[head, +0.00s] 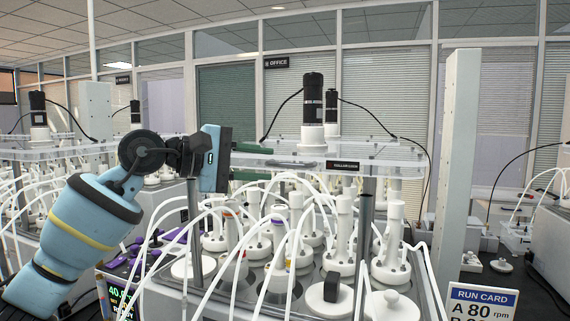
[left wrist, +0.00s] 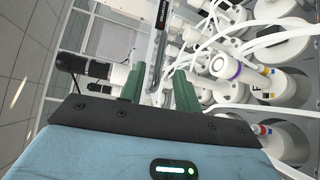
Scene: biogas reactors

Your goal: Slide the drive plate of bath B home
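The drive plate (head: 345,158) is a clear slab with a black label, lying level above the bottles of the middle bath. A black motor (head: 313,98) on a white mount stands on it. A grey handle (head: 290,163) sits on its front edge. My left gripper (head: 252,161) is at the plate's left front, its two green fingers apart, one above the other. In the left wrist view, the open fingers (left wrist: 158,88) point at the plate's edge (left wrist: 154,50). I cannot tell whether they touch it. My right gripper is not in view.
White-capped bottles (head: 340,235) with many looping white tubes fill the bath below the plate. A white column (head: 460,160) stands to the right. A run card (head: 482,303) is at lower right. Another motor-topped bath (head: 38,130) is at the left. A lit display (head: 118,295) sits low left.

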